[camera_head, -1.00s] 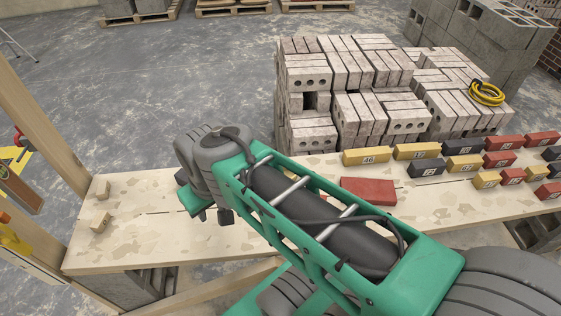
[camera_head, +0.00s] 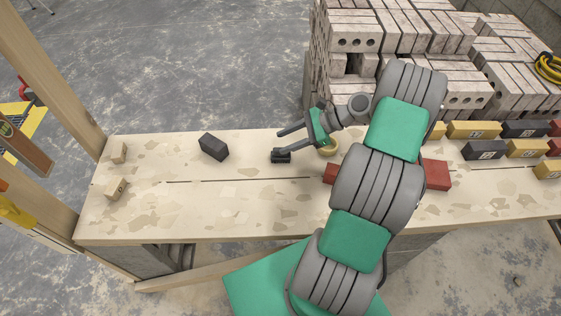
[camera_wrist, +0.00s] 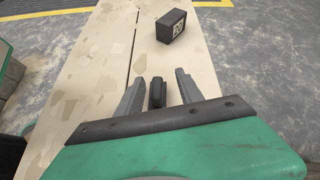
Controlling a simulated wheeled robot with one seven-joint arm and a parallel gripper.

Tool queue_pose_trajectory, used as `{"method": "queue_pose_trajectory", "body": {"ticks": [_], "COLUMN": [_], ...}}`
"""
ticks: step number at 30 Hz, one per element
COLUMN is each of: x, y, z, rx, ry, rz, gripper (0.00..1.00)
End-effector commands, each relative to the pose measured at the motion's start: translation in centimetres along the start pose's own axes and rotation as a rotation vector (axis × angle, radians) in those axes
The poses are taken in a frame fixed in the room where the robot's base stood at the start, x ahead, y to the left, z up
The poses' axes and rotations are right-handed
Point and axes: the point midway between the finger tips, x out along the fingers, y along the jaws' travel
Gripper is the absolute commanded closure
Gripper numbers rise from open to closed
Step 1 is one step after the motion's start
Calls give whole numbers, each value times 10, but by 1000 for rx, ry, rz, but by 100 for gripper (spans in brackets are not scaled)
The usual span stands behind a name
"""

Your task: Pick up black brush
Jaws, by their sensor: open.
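The black brush (camera_head: 281,157) is a small dark item on the wooden bench top, beside the tip of my gripper's nearer finger. In the wrist view the brush (camera_wrist: 157,93) shows end-on between my two fingers, with a gap to each. My gripper (camera_head: 283,143) is open, low over the bench and pointing left. It also shows in the wrist view (camera_wrist: 160,76). I cannot tell whether the fingers are down at the brush's height. Part of the brush is hidden by the gripper.
A black block (camera_head: 213,147) stands left of the brush. A red brick (camera_head: 437,175) lies partly behind my arm. A round yellowish item (camera_head: 329,148) sits by the gripper. Two small wood blocks (camera_head: 116,188) are at the left end. Coloured bricks (camera_head: 473,129) stand at right.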

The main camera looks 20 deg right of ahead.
Motion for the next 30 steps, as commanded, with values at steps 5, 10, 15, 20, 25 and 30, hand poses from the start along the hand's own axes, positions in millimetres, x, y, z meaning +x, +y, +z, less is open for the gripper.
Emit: {"method": "queue_pose_trajectory", "body": {"ticks": [5,10,15,20,25,30], "x": [-7,9,28,58,69,68], "y": [11,12,10,9,7,7], "z": [-32,-31,-26,-21,-19,-20], "rx": [199,227,227,226,225,225], "ry": [-144,-168,-166,-165,-164,-163], "rz": [-60,-62,-62,-61,-65,-65], "gripper": [56,56,56,56,56,60]}}
